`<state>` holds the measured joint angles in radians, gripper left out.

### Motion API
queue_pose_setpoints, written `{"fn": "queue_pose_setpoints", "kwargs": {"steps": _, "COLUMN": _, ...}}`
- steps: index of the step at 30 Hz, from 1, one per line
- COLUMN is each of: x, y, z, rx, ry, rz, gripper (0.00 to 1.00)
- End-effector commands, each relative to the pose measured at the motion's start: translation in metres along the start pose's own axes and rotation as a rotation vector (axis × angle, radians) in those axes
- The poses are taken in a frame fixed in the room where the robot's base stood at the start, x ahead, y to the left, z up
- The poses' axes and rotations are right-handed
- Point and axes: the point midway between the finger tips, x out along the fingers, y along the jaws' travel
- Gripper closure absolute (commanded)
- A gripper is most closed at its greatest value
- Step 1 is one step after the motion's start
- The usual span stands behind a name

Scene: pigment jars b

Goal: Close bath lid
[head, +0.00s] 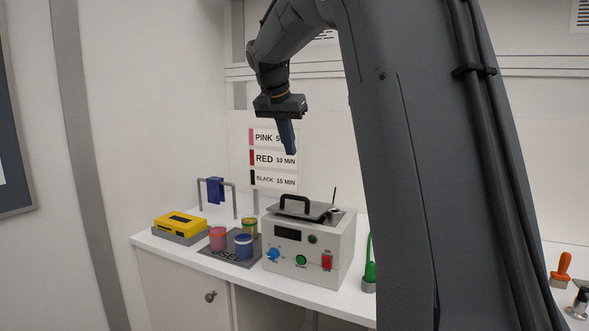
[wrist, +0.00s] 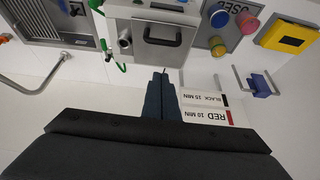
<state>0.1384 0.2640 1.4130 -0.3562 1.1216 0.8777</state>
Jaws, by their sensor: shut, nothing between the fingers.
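The bath (head: 310,253) is a pale box with a dark display, a blue knob, a green button and a red switch, standing on the counter. Its grey metal lid (head: 290,212) with a black arched handle (head: 296,203) lies over the top and looks about flat; I cannot tell if it is fully seated. The lid (wrist: 152,48) and handle also show in the wrist view. My gripper (head: 290,150) points down, shut and empty, well above the bath and clear of the lid. Its fingers (wrist: 160,78) show in the wrist view.
A dark mat (head: 232,262) left of the bath holds pink, blue and yellow jars. A yellow device (head: 180,223) and a rail with a blue clip (head: 215,188) stand farther left. A green-handled item (head: 369,270) is right of the bath. A colour-time sign (head: 274,160) hangs behind.

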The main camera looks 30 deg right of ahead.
Motion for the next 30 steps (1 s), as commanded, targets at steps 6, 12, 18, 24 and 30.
{"fn": "queue_pose_setpoints", "kwargs": {"steps": 6, "x": 0.024, "y": 0.002, "z": 0.0, "rx": 0.002, "ry": -0.004, "rz": 0.005, "gripper": 1.0}}
{"fn": "queue_pose_setpoints", "kwargs": {"steps": 12, "x": 0.062, "y": 0.002, "z": -0.001, "rx": 0.0, "ry": -0.004, "rz": 0.006, "gripper": 1.0}}
{"fn": "queue_pose_setpoints", "kwargs": {"steps": 18, "x": 0.1, "y": 0.002, "z": 0.0, "rx": 0.001, "ry": -0.004, "rz": 0.004, "gripper": 1.0}}
{"fn": "queue_pose_setpoints", "kwargs": {"steps": 24, "x": 0.118, "y": 0.001, "z": 0.02, "rx": -0.001, "ry": -0.002, "rz": 0.002, "gripper": 1.0}}
{"fn": "queue_pose_setpoints", "kwargs": {"steps": 30, "x": 0.127, "y": 0.001, "z": 0.028, "rx": 0.0, "ry": -0.001, "rz": 0.001, "gripper": 1.0}}
